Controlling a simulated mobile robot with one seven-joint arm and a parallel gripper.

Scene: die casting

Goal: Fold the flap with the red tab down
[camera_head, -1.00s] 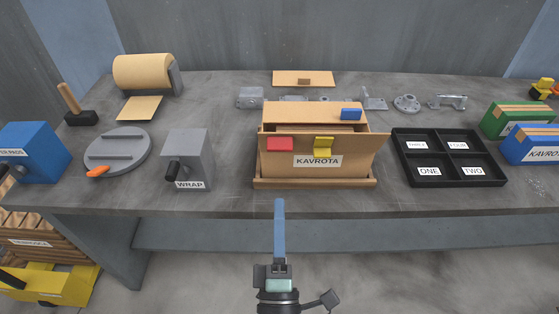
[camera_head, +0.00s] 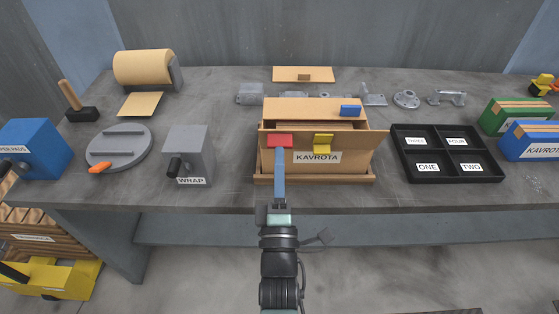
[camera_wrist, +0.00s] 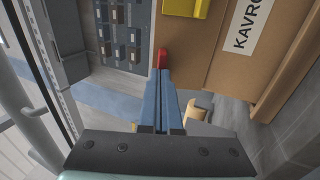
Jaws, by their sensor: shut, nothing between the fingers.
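An open cardboard box (camera_head: 273,162) labelled KAVROTA stands on the bench. Its red tab (camera_head: 274,141) is at the upper left of the near side, beside a yellow tab (camera_head: 323,140); a blue tab (camera_head: 350,110) is on the far side. My gripper (camera_head: 280,153) is shut and empty, its blue fingers reaching up to the red tab's lower part. In the wrist view, the fingertips (camera_wrist: 162,73) meet the lower end of the red tab (camera_wrist: 162,59) in the picture; I cannot tell whether they touch. The fingers hide part of the box front.
A grey WRAP unit (camera_head: 188,150) and a round grey lid (camera_head: 120,147) stand left of the box. A black compartment tray (camera_head: 448,153) is at the right. Several metal parts lie behind. The bench's front edge (camera_head: 220,208) lies under my arm.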

